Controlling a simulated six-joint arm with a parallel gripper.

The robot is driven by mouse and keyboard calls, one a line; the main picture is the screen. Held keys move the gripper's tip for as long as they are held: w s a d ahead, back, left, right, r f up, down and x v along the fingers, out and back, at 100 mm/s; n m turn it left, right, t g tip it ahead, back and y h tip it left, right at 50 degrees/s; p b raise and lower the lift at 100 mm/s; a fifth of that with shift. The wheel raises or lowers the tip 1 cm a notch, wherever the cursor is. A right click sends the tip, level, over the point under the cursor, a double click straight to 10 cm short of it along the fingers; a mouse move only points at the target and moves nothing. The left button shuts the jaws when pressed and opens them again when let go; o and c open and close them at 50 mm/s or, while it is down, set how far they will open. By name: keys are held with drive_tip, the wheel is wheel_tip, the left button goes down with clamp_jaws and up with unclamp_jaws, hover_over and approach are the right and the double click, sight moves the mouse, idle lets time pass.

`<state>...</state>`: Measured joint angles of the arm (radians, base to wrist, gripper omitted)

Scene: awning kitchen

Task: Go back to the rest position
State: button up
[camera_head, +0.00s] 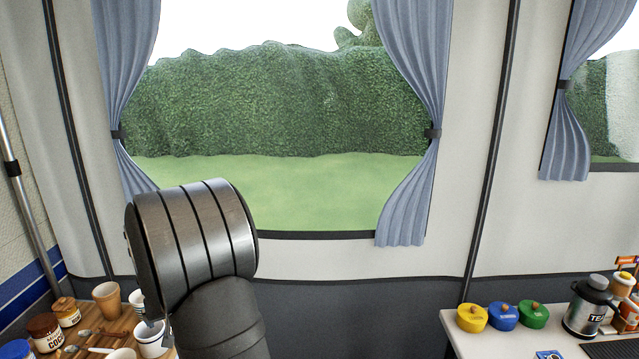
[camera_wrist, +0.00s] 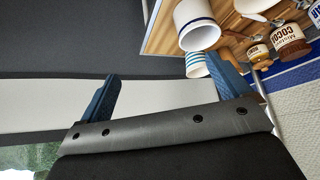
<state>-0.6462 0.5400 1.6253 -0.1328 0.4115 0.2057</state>
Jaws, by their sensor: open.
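My gripper (camera_wrist: 165,68) shows in the wrist view with its two blue fingers spread wide apart and nothing between them. The right finger overlaps the striped cup (camera_wrist: 196,66) in the picture; I cannot tell if they touch. A white mug with a dark blue rim (camera_wrist: 194,28) is just beyond that finger. In the head view my dark arm bulks up at lower left and hides most of the gripper. The white mug (camera_head: 153,342) shows beside the arm there, partly covered.
A wooden surface (camera_head: 88,326) at lower left holds the mugs, a tan cup (camera_head: 107,300), a cocoa jar (camera_head: 45,332) and a smaller jar (camera_head: 66,312). A white table (camera_head: 457,335) at right carries colored pots (camera_head: 503,316) and a tea flask (camera_head: 587,307). The space between is clear.

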drive_tip(key=w+d+m+h, duration=0.1)
drive_tip(key=w+d+m, duration=0.1)
drive_tip(key=w+d, duration=0.4)
drive_tip(key=w+d+m+h, duration=0.1)
drive_tip(key=w+d, duration=0.6)
drive_tip(key=d, duration=0.8)
drive_tip(key=w+d+m+h, duration=0.2)
drive_tip(key=w+d+m, duration=0.2)
drive_tip(key=d, duration=0.6)
drive_tip(key=shift+w+d+f+t, duration=0.25)
drive_tip(key=shift+w+t, duration=0.15)
drive_tip(key=shift+w, duration=0.85)
drive_tip(key=s+a+n+y, duration=0.1)
drive_tip(key=s+a, duration=0.3)
drive_tip(key=a, duration=0.6)
drive_tip(key=s+a+n+y, duration=0.1)
drive_tip(key=s+a+n, duration=0.2)
drive_tip(key=a, duration=0.7)
drive_tip(key=shift+s+r, duration=0.2)
drive_tip(key=shift+s, duration=0.8)
drive_tip(key=shift+w+d, duration=0.1)
drive_tip(key=shift+d, duration=0.05)
